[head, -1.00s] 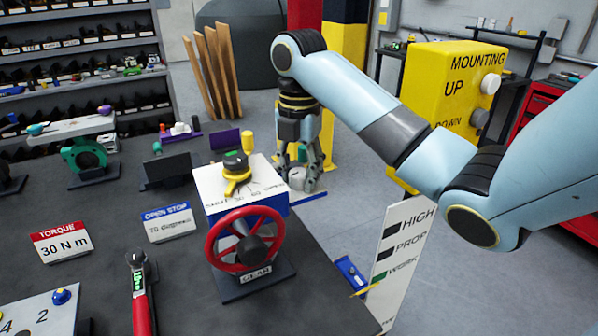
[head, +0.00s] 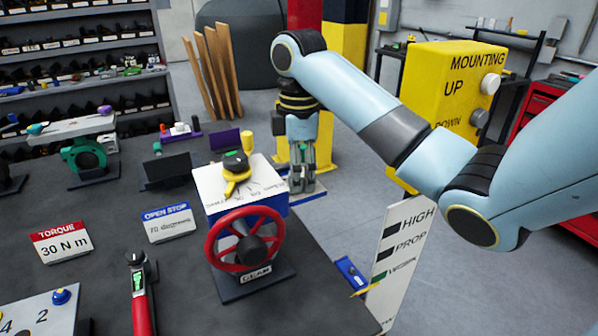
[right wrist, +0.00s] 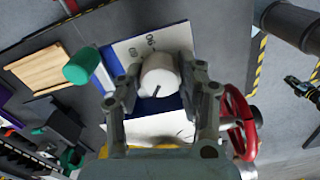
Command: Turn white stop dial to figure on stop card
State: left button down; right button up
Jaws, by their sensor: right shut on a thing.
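The white stop dial (right wrist: 158,76) shows in the right wrist view, a round white knob with a dark line, beside printed figures on a white plate (right wrist: 128,54). My right gripper (right wrist: 160,90) is shut on it, one finger at each side. In the head view my right gripper (head: 301,180) points down behind the valve actuator (head: 222,192), and the dial is not clear there. The stop card (head: 168,222) reads OPEN STOP, 70 degrees.
A torque card (head: 60,243) reading 30 N m and a red-handled wrench (head: 140,300) are on the dark bench (head: 190,285). A height board (head: 398,255) stands right of the bench. A yellow MOUNTING box (head: 445,105) stands behind my right arm.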

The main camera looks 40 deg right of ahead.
jog(key=shift+m, duration=2)
jog(key=o, duration=1.2)
jog(key=shift+c, duration=0.2)
jog(key=shift+c, duration=0.2)
